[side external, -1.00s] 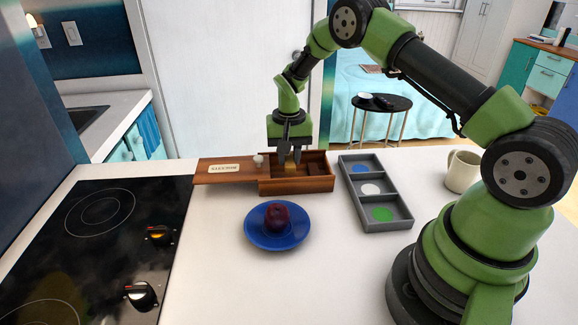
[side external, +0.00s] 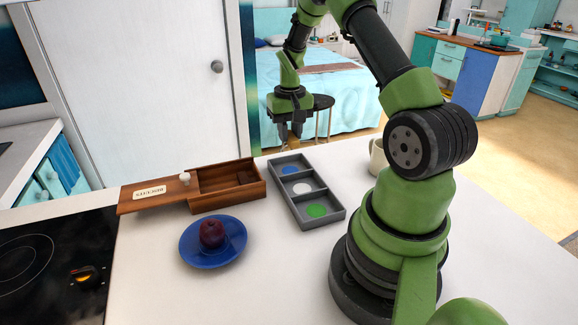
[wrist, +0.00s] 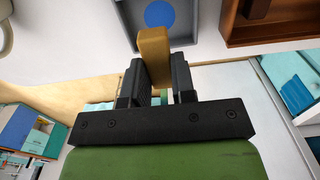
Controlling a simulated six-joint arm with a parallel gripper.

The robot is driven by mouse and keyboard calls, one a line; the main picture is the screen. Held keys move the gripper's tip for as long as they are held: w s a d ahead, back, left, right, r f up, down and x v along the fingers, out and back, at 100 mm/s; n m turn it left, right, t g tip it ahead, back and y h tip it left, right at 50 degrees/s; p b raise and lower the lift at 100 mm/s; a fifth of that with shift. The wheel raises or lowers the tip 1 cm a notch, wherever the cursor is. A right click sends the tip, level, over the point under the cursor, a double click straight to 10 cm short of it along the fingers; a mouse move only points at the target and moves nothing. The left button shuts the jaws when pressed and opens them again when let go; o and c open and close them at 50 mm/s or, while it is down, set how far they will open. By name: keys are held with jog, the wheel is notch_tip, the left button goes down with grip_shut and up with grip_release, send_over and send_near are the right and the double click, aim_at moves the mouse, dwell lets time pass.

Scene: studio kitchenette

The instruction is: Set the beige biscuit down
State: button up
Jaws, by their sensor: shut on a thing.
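My gripper (side external: 290,132) is raised above the far end of the grey three-compartment tray (side external: 334,219). Its jaws are shut on the beige biscuit (wrist: 154,45), which sticks out past the fingertips in the wrist view. In the side view I cannot make out the biscuit between the fingers. The tray has a blue disc (side external: 290,170) in its far compartment, a white disc (side external: 302,188) in the middle and a green disc (side external: 316,210) in the near one. The blue disc also shows just beyond the biscuit in the wrist view (wrist: 160,13).
The wooden biscuit box (side external: 222,200) stands left of the tray, its labelled lid (side external: 135,203) slid out leftward. A blue plate (side external: 192,257) in front holds a dark red fruit (side external: 212,233). A mug (side external: 377,157) stands right of the tray. A black hob (side external: 50,268) lies at left.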

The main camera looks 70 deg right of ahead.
aim_at(290, 170)
notch_tip(290, 170, down, 8)
jog(key=shift+f, duration=0.1)
dwell(0.4)
jog(key=o, duration=0.9)
jog(key=shift+f, duration=0.1)
